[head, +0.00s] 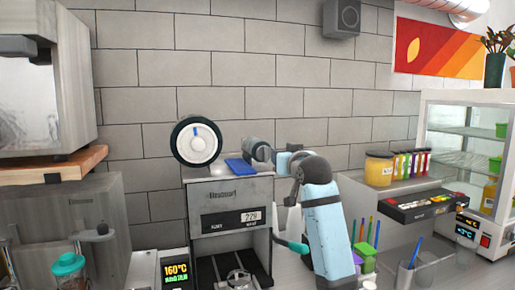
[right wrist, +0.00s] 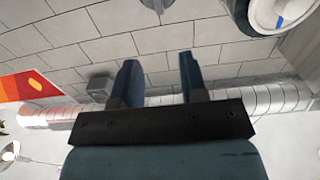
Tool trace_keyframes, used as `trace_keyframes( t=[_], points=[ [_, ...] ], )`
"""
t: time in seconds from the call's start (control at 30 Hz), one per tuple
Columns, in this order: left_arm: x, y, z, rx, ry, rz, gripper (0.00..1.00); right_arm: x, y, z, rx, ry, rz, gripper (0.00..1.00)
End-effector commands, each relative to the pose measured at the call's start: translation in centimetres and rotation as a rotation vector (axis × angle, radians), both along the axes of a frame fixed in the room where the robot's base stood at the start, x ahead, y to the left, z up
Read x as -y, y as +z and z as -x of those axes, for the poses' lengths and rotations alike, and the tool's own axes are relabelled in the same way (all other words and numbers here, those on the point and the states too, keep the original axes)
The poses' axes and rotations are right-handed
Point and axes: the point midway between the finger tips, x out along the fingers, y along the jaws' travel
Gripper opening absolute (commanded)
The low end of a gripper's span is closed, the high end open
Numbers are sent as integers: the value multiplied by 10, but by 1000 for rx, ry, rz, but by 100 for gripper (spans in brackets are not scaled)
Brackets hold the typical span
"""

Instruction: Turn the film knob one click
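The film knob (head: 196,141) is a round white dial with a dark rim. It sits above the left top of the sealer (head: 229,205), and a blue mark on it points about straight up. Part of the knob (right wrist: 281,12) also shows at the top right of the right wrist view. My right arm reaches in from the right over the sealer. My right gripper (head: 239,168) is just right of and below the knob, apart from it as far as I can see. In the right wrist view its two dark blue fingers (right wrist: 161,70) are spread with nothing between them. My left gripper is out of view.
A teal handle (head: 291,245) juts from the sealer's right side. A teal-lidded jar (head: 68,265) stands at the lower left, a wooden shelf (head: 50,165) above it. A black tray (head: 418,206), a jar (head: 379,170) and a glass cabinet (head: 470,150) are at right.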

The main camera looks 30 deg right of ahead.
Motion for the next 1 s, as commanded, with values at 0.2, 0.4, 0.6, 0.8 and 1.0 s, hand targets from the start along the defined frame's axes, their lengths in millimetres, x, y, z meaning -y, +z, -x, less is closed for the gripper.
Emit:
trace_keyframes(
  t=[0.2, 0.4, 0.6, 0.8, 1.0],
  points=[
    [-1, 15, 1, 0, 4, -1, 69, 10, 3, -42, -3, 0, -2, 39],
    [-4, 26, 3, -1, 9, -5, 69, 20, 3, -83, -2, 0, 0, 39],
    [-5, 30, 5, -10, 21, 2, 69, 26, 1, -111, -1, 0, 0, 39],
    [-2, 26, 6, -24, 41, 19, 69, 29, 0, -122, 1, 1, 1, 39],
    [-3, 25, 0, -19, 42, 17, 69, 29, -1, -122, 1, 1, 1, 39]
  ],
)
